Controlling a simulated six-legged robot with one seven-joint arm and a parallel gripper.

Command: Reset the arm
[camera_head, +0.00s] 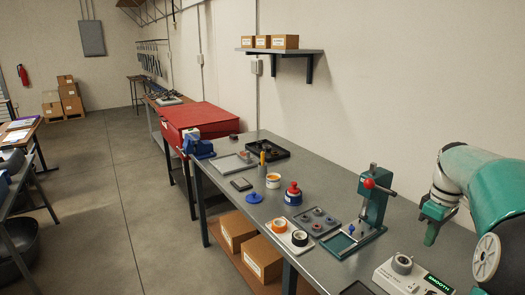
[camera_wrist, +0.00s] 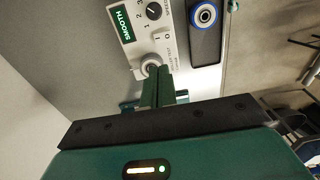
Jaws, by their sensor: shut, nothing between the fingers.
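My arm reaches in from the right edge of the head view, in green and white. My gripper (camera_head: 431,232) points down above the right part of the grey workbench (camera_head: 330,262), near the wall. Its green fingers are together and hold nothing. In the wrist view the closed fingers (camera_wrist: 158,82) overlap the lower edge of a white device (camera_wrist: 139,28) labelled SMOOTH. The device also shows in the head view (camera_head: 388,273), below and left of the gripper. Whether the fingers touch anything cannot be told from the wrist view.
A green press (camera_head: 374,208) with a red knob stands left of my gripper. Trays, a red-topped jar (camera_head: 293,194) and small parts lie farther along the bench. A wall shelf (camera_head: 283,51) holds boxes. The floor aisle (camera_head: 120,190) on the left is open.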

